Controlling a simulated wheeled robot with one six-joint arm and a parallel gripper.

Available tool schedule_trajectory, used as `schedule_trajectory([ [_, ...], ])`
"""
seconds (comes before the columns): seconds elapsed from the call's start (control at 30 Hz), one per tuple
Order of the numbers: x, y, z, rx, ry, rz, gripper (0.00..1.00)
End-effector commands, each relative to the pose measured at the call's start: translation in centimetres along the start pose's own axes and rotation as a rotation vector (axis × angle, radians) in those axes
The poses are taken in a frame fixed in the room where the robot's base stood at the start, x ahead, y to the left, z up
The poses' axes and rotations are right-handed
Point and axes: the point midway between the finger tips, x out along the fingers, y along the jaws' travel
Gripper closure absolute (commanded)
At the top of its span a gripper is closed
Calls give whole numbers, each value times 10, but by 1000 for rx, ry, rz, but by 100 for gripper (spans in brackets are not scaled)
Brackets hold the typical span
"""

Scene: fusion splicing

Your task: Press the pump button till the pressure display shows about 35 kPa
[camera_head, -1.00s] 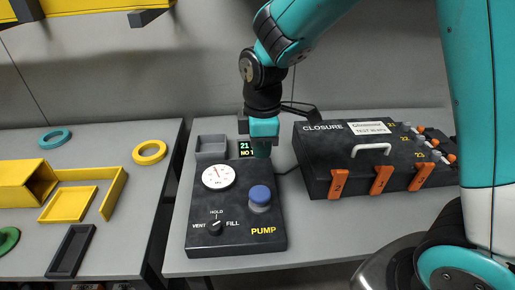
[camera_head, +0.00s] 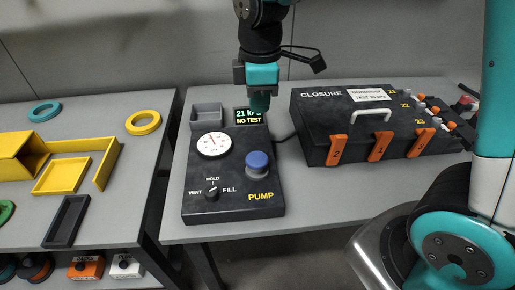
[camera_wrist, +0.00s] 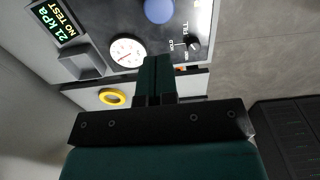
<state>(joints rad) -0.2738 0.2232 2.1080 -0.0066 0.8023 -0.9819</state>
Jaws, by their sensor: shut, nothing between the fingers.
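The black pump box (camera_head: 228,213) stands on the grey table. Its blue pump button (camera_head: 257,164) is at the right, above the yellow PUMP label, and also shows at the top of the wrist view (camera_wrist: 159,10). The display (camera_head: 248,116) reads 21 kPa and NO TEST; it shows sideways in the wrist view (camera_wrist: 57,22). The round white gauge (camera_head: 214,145) is left of the button. The knob (camera_head: 212,193) sits among VENT, HOLD and FILL. My gripper (camera_head: 260,104) is shut and empty, in the air, behind the button in the picture and not touching it.
The CLOSURE case (camera_head: 365,125) with orange latches and a white handle stands at the right. A grey tray (camera_head: 206,116) adjoins the box. The left table holds a yellow ring (camera_head: 143,122), a teal ring (camera_head: 44,111) and yellow trays.

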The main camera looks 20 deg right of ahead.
Motion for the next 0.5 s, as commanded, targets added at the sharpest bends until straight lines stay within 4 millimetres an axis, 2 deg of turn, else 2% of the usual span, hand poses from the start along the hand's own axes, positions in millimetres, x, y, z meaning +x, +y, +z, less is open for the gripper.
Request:
schedule_trajectory([
  [0.27,4,0,0,0,-1,-2,100],
  [0.37,15,0,0,0,-3,-4,100],
  [0.5,41,-1,0,0,-4,-5,100],
])
